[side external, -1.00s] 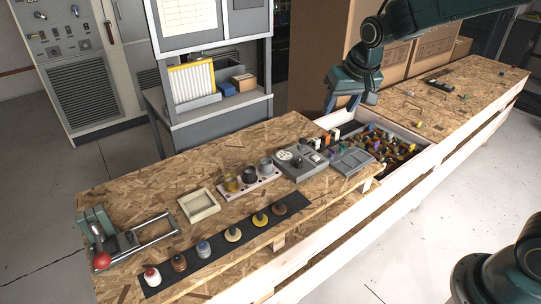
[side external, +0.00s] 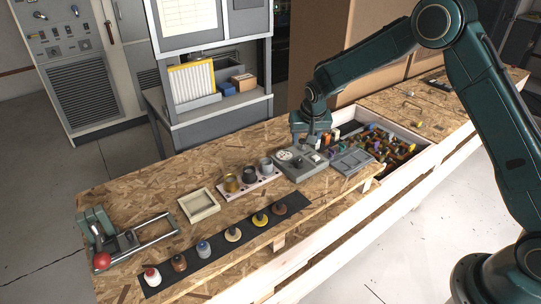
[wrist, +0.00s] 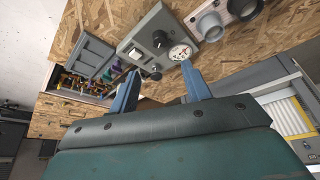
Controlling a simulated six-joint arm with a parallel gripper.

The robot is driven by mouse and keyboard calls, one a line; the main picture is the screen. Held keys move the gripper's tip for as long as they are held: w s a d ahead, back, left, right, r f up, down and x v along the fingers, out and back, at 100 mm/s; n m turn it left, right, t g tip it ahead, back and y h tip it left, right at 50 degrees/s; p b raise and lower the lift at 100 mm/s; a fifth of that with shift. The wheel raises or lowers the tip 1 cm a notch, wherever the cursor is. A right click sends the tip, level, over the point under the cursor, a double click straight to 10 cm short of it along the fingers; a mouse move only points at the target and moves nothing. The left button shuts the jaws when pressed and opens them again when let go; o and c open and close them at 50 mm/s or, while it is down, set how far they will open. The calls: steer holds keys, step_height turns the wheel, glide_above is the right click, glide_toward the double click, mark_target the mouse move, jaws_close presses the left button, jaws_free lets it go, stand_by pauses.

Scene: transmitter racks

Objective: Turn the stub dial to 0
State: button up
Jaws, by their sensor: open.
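A grey control box (side external: 300,171) sits on the chipboard bench, with a round white marked dial face (side external: 284,155) at its left end. The wrist view shows the box (wrist: 150,22), the white face with red marks (wrist: 180,52), a black knob (wrist: 160,39) and smaller knobs. I cannot tell which of these is the stub dial, and its reading is too small to make out. My gripper (side external: 308,143) is low over the back of the box. In the wrist view its blue fingers (wrist: 160,66) are open and apart, with a dark knob (wrist: 154,74) showing between them.
Cups in a pale holder (side external: 250,186) stand left of the box. A grey compartment tray (side external: 352,163) and a bin of mixed parts (side external: 385,140) lie right. A black strip with several small round pieces (side external: 230,240) is in front. A shelf unit (side external: 215,120) stands behind.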

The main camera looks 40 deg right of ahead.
mark_target(299, 161)
steer(key=shift+x, duration=6.9)
steer(key=shift+c, duration=0.5)
steer(key=c, duration=0.9)
